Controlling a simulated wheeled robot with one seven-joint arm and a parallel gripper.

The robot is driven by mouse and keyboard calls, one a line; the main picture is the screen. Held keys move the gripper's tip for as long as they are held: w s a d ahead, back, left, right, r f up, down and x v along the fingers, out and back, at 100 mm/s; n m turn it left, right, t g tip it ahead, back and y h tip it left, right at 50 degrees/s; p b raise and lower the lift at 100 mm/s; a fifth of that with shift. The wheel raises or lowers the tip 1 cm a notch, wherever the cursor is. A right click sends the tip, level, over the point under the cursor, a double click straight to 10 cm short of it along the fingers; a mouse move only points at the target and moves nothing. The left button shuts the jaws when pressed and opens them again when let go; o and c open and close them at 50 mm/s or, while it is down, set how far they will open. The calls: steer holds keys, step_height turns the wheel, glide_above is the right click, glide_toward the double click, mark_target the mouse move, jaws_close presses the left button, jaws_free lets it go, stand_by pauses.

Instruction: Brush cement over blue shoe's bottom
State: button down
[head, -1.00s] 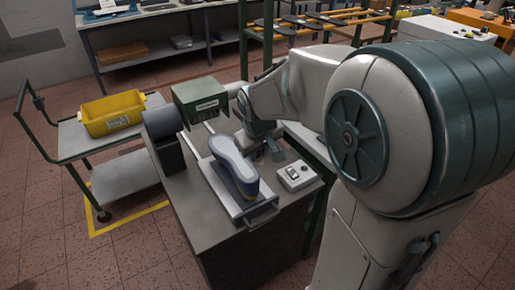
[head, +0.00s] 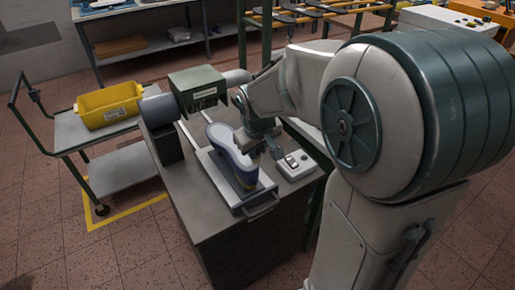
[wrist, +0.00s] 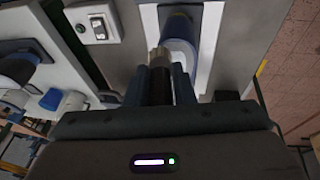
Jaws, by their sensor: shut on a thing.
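The blue shoe (head: 222,137) is sole up on a metal holder (head: 232,194) on the grey bench, its pale blue-grey bottom facing upward. My gripper (wrist: 161,72) is shut on a brush. The brush has a dark handle (wrist: 160,88) between the fingers and a pale metal collar (wrist: 159,57) beyond them. In the wrist view the brush's far end lies over or against the edge of the shoe (wrist: 178,27). I cannot tell whether it touches, and the bristles are not clear. In the head view my gripper is at the shoe's right side, near its closer end. No cement pot is clearly seen.
A white switch box (head: 294,165) sits on the bench right of the shoe. A green machine (head: 196,90) with a grey roller (head: 160,115) stands behind. A cart with a yellow bin (head: 108,105) is at left. The bench's front left is clear.

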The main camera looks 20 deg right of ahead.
steer(key=shift+f+b, duration=0.7)
steer(key=shift+f, duration=0.15)
steer(key=shift+r, duration=0.1)
